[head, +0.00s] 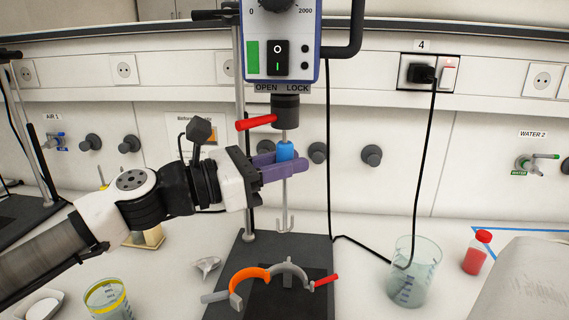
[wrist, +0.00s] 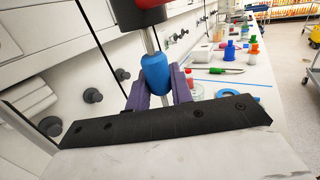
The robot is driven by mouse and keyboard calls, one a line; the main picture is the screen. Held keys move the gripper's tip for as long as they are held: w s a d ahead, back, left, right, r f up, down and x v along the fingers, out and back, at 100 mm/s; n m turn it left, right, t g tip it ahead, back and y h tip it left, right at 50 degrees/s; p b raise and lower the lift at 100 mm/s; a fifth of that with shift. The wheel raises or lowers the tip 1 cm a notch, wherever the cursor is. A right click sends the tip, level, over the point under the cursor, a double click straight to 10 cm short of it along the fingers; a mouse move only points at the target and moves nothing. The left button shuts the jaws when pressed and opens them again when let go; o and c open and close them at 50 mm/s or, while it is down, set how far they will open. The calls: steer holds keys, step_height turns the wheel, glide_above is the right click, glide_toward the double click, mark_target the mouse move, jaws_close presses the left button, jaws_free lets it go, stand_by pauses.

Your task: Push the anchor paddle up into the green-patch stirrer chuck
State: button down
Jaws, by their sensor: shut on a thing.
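The stirrer motor (head: 280,45) with a green patch hangs on its stand at top centre. Its dark chuck (head: 285,108) has a red lever (head: 256,122) pointing left, under the OPEN and LOCK labels. The anchor paddle (head: 284,205) hangs upright below, with a blue sleeve (head: 285,151) on its shaft and its hooked foot above the stand base. My gripper (head: 287,164) is shut on the paddle at the blue sleeve, which also shows in the wrist view (wrist: 155,73). The thin shaft top meets the chuck's underside; how far it goes in is hidden.
An orange and grey ring clamp (head: 250,278) lies on the dark stand base (head: 232,258). A glass beaker (head: 412,275) and a red bottle (head: 477,252) stand at right, a yellow-banded beaker (head: 107,300) at lower left. A black cable (head: 420,165) hangs from the wall socket.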

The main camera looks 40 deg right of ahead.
steer(key=c, duration=1.1)
jaws_free()
steer(key=shift+c, duration=0.2)
steer(key=b+v, duration=0.4)
steer(key=v, duration=0.9)
steer(key=shift+w+a, duration=0.15)
steer(key=shift+a, duration=0.25)
